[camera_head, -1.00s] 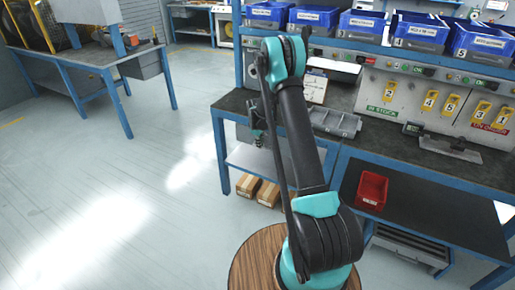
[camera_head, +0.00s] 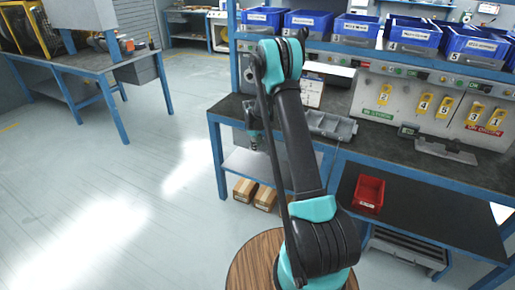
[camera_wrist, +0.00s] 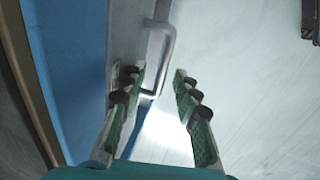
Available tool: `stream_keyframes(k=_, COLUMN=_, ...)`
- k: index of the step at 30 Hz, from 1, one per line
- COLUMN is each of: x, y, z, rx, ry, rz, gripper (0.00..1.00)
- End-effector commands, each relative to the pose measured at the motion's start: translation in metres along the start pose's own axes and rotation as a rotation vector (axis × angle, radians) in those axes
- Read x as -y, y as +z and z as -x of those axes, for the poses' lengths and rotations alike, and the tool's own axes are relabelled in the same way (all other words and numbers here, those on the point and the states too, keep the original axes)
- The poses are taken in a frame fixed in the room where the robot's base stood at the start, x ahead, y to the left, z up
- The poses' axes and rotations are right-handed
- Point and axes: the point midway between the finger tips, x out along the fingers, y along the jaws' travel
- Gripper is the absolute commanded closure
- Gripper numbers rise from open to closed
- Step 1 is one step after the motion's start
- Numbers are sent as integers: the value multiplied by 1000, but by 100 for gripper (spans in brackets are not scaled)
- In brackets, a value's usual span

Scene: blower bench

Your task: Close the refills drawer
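In the wrist view a pale grey panel carries a metal bar handle (camera_wrist: 160,58), with a blue frame strip to its left. I take the panel for the drawer front, but no label is readable. My gripper (camera_wrist: 160,78) is open and empty, with its two green-padded fingers apart. The handle shows between and just beyond the fingertips, nearer the left one; whether they touch I cannot tell. In the head view my gripper (camera_head: 254,136) is small and partly hidden by my arm, by the bench's left end. How far the drawer stands out is hidden.
The blue-framed bench (camera_head: 420,165) carries a grey tray (camera_head: 330,125) and blue bins (camera_head: 415,32) on a shelf above. A red bin (camera_head: 369,194) sits on the lower shelf. Cardboard boxes (camera_head: 245,190) lie underneath. Another table (camera_head: 75,64) stands far left; floor between is clear.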

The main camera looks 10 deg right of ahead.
Motion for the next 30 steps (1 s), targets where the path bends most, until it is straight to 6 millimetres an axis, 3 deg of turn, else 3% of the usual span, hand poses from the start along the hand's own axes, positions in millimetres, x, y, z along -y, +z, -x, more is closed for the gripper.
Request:
stream_keyframes(k=9, x=0, y=0, z=63, rx=0, ry=0, rz=0, gripper=69)
stream_keyframes(k=15, x=0, y=0, z=92, rx=0, ry=1, rz=-1, gripper=69)
stream_keyframes(k=21, x=0, y=1, z=103, rx=0, ry=1, rz=-1, gripper=69)
stream_keyframes(k=30, x=0, y=1, z=104, rx=0, ry=1, rz=-2, gripper=69)
